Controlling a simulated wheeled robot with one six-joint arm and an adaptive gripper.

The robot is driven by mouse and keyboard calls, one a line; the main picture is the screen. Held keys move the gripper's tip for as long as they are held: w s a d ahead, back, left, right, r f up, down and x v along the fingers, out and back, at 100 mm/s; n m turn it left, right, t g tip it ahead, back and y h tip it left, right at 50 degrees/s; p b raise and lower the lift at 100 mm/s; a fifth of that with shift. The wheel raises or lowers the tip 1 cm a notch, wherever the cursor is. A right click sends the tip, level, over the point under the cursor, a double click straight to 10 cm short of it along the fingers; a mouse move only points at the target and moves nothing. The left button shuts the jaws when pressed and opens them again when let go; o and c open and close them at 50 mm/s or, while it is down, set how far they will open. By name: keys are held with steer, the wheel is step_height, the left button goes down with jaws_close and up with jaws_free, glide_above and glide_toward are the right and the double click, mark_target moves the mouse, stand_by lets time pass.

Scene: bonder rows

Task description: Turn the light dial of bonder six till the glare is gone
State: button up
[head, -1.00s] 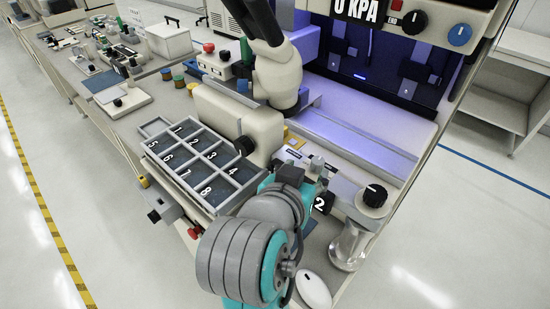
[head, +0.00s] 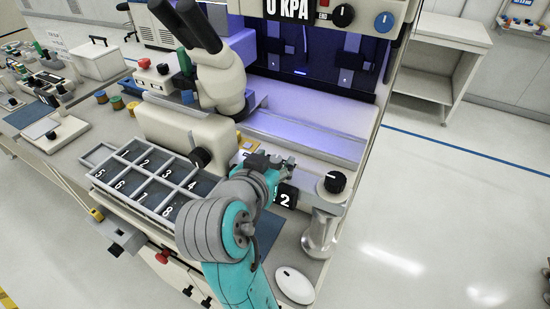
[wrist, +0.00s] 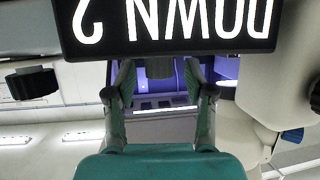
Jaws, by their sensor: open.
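A black dial (head: 334,181) with a white mark stands on a metal post at the right front of the nearest bonder in the head view. A black knob (wrist: 32,84) also shows at the left of the wrist view. My gripper (head: 272,162) is open, left of that dial and apart from it. Its two fingers (wrist: 162,88) show empty in the wrist view. A black placard (head: 285,196) ends in 2; in the wrist view it reads DOWN 2 upside down, close above the fingers. I see no number six marking the bonder.
A tray with numbered compartments (head: 124,167) lies left of my arm, below the microscope (head: 215,65). The upper panel holds another black dial (head: 344,15) and a blue dial (head: 385,21). A white oval object (head: 295,285) lies at the front. Floor is clear at right.

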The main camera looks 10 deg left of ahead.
steer(key=shift+x, duration=0.8)
jaws_close()
steer(key=shift+d+n+y, duration=0.2)
steer(key=shift+n+y, duration=0.7)
steer(key=shift+y, duration=0.1)
steer(key=shift+a+n+y, duration=0.15)
steer(key=shift+n+y, duration=1.15)
steer(key=shift+y, duration=0.3)
jaws_free()
